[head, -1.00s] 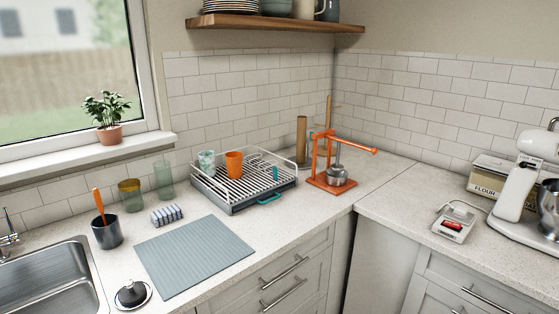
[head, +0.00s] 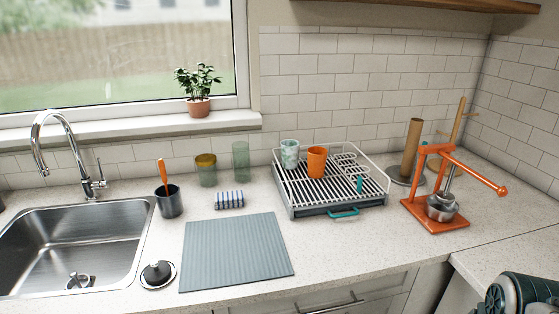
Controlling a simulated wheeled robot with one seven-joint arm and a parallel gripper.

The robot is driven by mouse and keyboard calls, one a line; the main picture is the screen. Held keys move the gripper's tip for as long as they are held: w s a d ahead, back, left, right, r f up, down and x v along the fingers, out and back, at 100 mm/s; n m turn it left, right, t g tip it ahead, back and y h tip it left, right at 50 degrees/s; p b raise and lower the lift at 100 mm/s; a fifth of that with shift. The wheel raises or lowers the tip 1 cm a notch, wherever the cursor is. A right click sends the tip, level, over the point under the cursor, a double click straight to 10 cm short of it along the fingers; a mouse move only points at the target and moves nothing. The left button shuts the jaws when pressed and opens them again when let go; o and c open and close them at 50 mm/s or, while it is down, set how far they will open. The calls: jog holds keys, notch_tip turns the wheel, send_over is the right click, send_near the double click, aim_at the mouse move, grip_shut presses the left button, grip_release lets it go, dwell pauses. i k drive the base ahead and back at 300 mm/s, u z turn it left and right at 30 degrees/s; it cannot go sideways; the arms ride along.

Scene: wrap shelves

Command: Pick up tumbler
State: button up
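Several cups could be the tumbler; I cannot tell which one is meant. A clear green glass (head: 241,161) and a shorter olive-amber glass (head: 205,170) stand upright on the counter by the back wall. A pale speckled green cup (head: 290,154) and an orange cup (head: 316,162) stand in the dish rack (head: 338,200). Part of my arm shows at the bottom right corner, but my gripper's fingers are out of the picture. Nothing of mine is near the cups.
The sink (head: 70,245) is at left. A dark pot with an orange-handled tool (head: 169,200), a striped sponge (head: 229,200) and a grey mat (head: 235,252) lie in front of the glasses. An orange press (head: 437,200) stands right of the rack. A potted plant (head: 198,105) is on the sill.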

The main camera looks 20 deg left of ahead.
aim_at(317, 156)
jog(key=u, duration=0.9)
jog(key=i, duration=0.8)
jog(key=u, duration=0.75)
